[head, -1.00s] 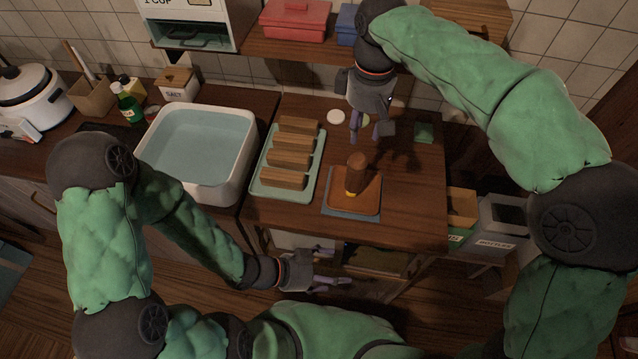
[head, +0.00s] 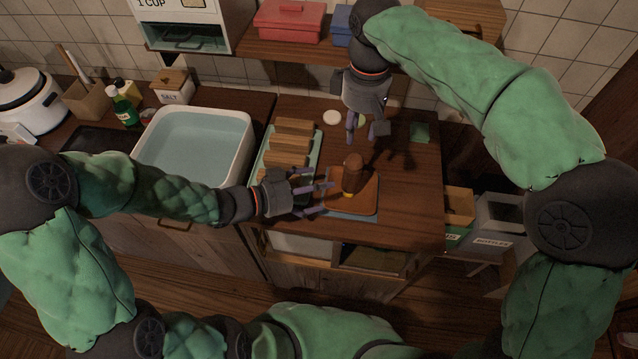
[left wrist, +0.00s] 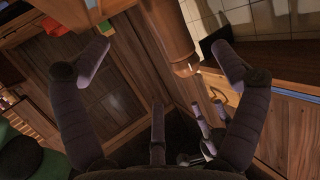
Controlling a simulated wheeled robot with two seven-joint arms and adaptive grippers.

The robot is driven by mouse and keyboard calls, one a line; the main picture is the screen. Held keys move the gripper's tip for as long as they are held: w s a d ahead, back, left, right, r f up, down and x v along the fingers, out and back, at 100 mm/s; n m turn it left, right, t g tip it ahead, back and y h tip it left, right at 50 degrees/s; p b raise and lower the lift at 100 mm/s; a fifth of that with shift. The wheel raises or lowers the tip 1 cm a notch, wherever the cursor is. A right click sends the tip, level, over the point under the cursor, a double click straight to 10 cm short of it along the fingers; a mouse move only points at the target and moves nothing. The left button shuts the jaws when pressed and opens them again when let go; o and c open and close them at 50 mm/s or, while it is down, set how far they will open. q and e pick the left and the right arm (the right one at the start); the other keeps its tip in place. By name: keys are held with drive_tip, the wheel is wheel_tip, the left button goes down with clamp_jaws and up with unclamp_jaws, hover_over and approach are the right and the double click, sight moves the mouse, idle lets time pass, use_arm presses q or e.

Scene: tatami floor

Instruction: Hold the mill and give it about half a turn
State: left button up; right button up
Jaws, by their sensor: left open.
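The brown wooden mill (head: 352,174) stands on a small wooden board (head: 366,200) near the counter's front edge. My left gripper (head: 322,190) is open just left of the mill, its fingers pointing toward it. In the left wrist view the mill (left wrist: 172,36) shows between and beyond the spread fingers of the left gripper (left wrist: 160,50), which do not visibly close on it. My right gripper (head: 363,138) hangs above and behind the mill with its fingers pointing down, apart and empty.
A green tray with several wooden blocks (head: 290,142) lies left of the mill, partly behind my left gripper. A white water-filled basin (head: 243,150) is further left. A white disc (head: 332,117) and a green square (head: 419,132) lie behind. The counter right of the board is clear.

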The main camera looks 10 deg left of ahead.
sight(346, 180)
use_arm(q)
drive_tip(key=x, duration=1)
drive_tip(key=shift+w+d, duration=0.2)
drive_tip(key=shift+w, duration=0.15)
drive_tip(key=shift+c, duration=0.3)
